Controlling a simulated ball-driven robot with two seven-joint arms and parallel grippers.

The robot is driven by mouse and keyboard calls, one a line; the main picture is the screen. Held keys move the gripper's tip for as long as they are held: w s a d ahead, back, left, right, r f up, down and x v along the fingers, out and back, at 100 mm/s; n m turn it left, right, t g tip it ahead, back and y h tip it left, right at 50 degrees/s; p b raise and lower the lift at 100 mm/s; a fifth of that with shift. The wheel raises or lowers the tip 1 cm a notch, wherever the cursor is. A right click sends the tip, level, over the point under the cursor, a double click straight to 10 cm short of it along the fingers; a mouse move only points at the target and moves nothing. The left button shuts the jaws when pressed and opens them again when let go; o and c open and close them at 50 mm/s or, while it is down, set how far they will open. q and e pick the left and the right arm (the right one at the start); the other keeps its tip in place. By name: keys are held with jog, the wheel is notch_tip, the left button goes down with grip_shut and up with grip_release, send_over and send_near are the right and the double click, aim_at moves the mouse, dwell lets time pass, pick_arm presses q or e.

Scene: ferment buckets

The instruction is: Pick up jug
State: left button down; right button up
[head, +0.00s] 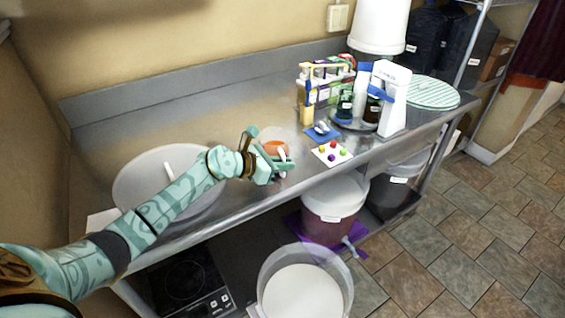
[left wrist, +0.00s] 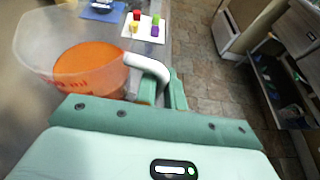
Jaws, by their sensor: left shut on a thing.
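The jug (left wrist: 88,68) is a clear measuring vessel with orange contents and red markings. It stands upright on the steel counter as far as I can tell. In the head view the jug (head: 274,148) shows partly behind my gripper. My left gripper (left wrist: 160,92) is shut on the jug's white handle (left wrist: 150,66), which passes between the green fingers. In the head view the left gripper (head: 272,165) is at the counter's front edge. Whether the jug's base touches the counter is hidden. My right gripper is not in view.
A large round pale lid or basin (head: 135,190) lies left on the counter (head: 215,120). A white card with coloured cubes (head: 347,157) and a blue mat (head: 322,140) lie right of the jug. Bottles and a white device (head: 394,100) stand beyond. Buckets (head: 335,200) stand below.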

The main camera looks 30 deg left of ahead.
aim_at(283, 156)
pick_arm(q)
jog(key=shift+r, duration=0.75)
jog(key=shift+r+p, duration=0.6)
jog(key=shift+r, duration=0.3)
jog(key=s+d+r+p, duration=0.4)
jog(key=s+r+p, duration=0.3)
jog(key=s, duration=0.6)
jog(key=shift+d+r, duration=0.2)
jog(key=shift+r, duration=1.05)
jog(key=shift+s, duration=0.15)
